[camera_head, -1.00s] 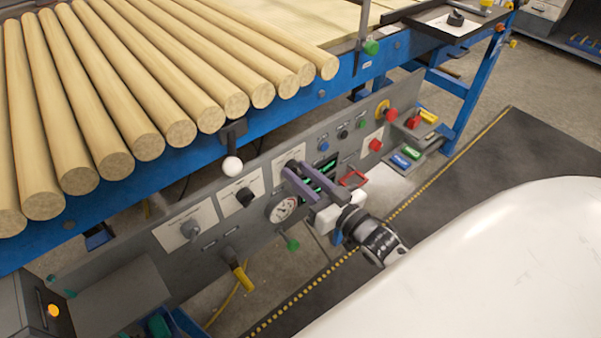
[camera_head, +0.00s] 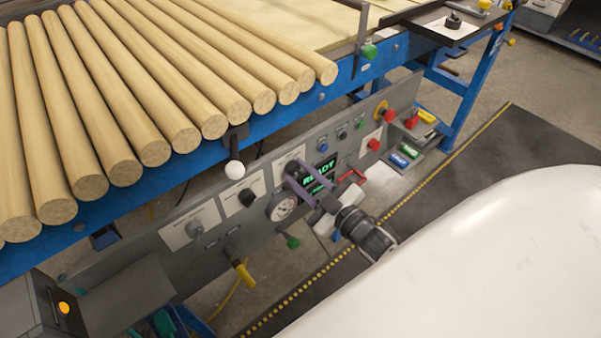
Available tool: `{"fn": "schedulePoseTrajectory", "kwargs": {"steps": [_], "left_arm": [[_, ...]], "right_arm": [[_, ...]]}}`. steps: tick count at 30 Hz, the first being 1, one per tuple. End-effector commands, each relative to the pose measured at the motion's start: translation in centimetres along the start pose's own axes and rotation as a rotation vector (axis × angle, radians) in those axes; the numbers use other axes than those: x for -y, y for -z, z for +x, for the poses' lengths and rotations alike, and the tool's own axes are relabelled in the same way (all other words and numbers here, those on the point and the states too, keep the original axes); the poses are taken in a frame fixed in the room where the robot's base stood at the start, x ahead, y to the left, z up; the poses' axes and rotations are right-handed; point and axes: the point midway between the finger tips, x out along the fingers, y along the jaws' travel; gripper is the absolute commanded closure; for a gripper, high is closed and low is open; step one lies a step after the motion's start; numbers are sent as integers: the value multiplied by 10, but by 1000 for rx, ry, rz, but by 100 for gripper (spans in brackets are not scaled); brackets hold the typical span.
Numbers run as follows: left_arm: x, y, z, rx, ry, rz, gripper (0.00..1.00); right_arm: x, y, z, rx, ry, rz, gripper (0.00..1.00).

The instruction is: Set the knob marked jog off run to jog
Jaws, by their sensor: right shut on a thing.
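My right gripper (camera_head: 296,174) reaches the grey control panel (camera_head: 228,262) from the lower right. Its fingers are shut on a black knob (camera_head: 291,165) in front of a white label plate (camera_head: 288,156). The fingers partly cover the knob and plate, so I cannot read the marking or tell where the knob points. A second black knob (camera_head: 246,197) and a grey knob (camera_head: 194,229) sit on their own white plates to the left. Their lettering is too small to read. My left gripper is not in view.
A green-lit display (camera_head: 322,172) reading READY and a round gauge (camera_head: 283,207) are close to the right gripper. A red handle (camera_head: 352,177) and red buttons (camera_head: 374,144) are to the right.

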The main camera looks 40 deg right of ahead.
Motion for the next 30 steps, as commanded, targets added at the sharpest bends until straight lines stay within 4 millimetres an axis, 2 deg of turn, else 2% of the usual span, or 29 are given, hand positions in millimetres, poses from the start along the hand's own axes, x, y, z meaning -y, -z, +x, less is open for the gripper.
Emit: {"fn": "schedulePoseTrajectory", "kwargs": {"steps": [19, 20, 23, 30], "left_arm": [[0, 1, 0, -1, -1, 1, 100], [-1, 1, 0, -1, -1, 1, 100], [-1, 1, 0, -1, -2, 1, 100], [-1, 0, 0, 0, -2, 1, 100]], "right_arm": [[0, 1, 0, -2, 1, -62, 95], [0, 1, 0, -2, 1, -62, 71], [0, 1, 0, -2, 1, -61, 54], [0, 0, 0, -1, 0, -59, 54]]}}
